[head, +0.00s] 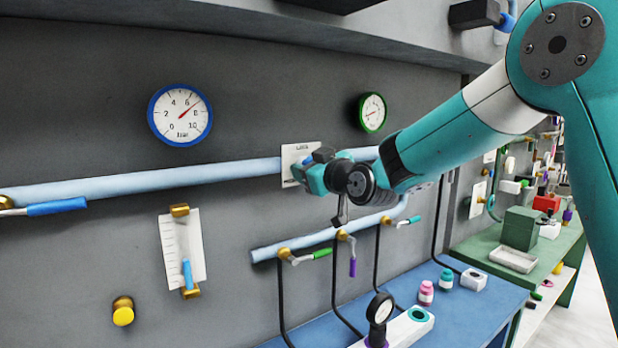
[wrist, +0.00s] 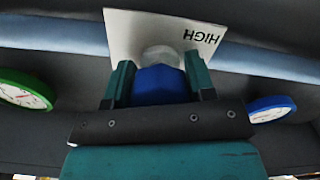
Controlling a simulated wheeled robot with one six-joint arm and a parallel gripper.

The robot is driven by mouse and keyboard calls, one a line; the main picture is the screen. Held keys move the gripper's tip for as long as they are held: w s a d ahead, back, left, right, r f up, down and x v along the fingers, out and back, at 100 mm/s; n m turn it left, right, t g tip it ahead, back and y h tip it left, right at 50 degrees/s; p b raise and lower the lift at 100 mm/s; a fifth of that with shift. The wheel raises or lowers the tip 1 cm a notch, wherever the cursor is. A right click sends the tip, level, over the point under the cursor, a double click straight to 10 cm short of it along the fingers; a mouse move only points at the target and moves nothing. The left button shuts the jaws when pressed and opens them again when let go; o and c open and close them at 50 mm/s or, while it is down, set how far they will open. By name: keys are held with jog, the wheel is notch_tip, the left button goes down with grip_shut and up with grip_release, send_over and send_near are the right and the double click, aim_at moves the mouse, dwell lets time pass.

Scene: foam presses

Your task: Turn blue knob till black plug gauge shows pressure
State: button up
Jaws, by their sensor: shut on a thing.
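The blue knob (wrist: 160,86) sits in front of a white plate (wrist: 118,32) marked HIGH, upside down in the wrist view. My gripper (wrist: 160,82) has one finger on each side of the knob and is shut on it. In the head view my gripper (head: 314,176) is at the white plate (head: 289,153) on the wall pipe, and the knob is mostly hidden. A small black-rimmed gauge (head: 380,309) stands at the bottom, by a white block; its needle is too small to read.
A blue-rimmed gauge (head: 180,115) has its red needle pointing up and right. A green-rimmed gauge (head: 372,112) hangs right of it. Below, a thinner pipe (head: 318,238) carries green and purple levers and black hoses. Two small jars stand on the blue bench (head: 478,312).

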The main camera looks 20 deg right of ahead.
jog(key=m+b, duration=0.3)
jog(key=m, duration=0.2)
jog(key=shift+f+m+b, duration=0.15)
jog(key=shift+m+b, duration=0.15)
jog(key=shift+b, duration=0.05)
jog(key=m+b, duration=0.3)
jog(key=m, duration=0.3)
jog(key=m+b, duration=0.1)
jog(key=m, duration=0.4)
jog(key=shift+m+b, duration=0.3)
jog(key=shift+m, duration=0.1)
jog(key=m, duration=0.5)
jog(key=shift+b, duration=0.4)
jog(key=shift+m, duration=0.4)
jog(key=o, duration=0.9)
jog(key=shift+o, duration=0.2)
jog(key=shift+s, duration=0.15)
jog(key=b+v, duration=0.4)
jog(key=v, duration=1.3)
jog(key=shift+r+b, duration=0.2)
jog(key=shift+b, duration=0.15)
